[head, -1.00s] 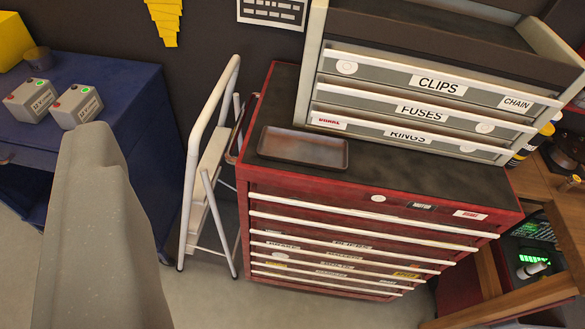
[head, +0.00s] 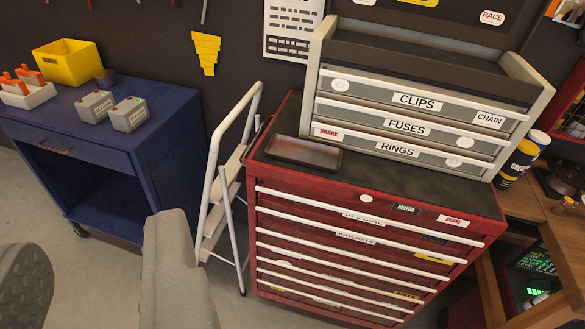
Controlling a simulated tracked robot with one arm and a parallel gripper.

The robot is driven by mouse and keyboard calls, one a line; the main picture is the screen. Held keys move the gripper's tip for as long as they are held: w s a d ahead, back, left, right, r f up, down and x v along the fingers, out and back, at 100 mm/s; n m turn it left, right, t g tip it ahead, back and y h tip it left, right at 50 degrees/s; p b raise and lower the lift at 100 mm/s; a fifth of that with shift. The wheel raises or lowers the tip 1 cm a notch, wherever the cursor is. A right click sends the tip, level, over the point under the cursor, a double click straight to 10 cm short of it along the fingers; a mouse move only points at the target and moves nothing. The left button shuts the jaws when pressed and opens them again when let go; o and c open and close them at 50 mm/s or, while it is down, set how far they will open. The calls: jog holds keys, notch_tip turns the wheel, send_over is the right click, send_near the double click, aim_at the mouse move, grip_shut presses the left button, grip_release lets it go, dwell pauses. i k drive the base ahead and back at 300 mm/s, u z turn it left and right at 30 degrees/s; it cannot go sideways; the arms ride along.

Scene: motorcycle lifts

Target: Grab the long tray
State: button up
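A long, shallow, dark metal tray (head: 304,152) lies flat on the left part of the black top of a red tool chest (head: 350,245). It sits in front of the grey drawer unit labelled CLIPS, FUSES and RINGS. Nothing shows inside the tray, and its rim is free of anything touching it from above. A grey part of my arm is at the bottom left, well in front of and apart from the tray.
A white folding step ladder (head: 216,185) leans beside the chest's left side. A blue cart (head: 105,150) at left carries two grey boxes (head: 128,114) and a yellow bin (head: 68,63). The grey drawer unit (head: 415,105) stands behind the tray. Bare floor lies in front.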

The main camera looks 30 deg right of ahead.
aim_at(294, 151)
jog(key=z, duration=0.15)
jog(key=i, duration=0.9)
jog(key=u, duration=0.1)
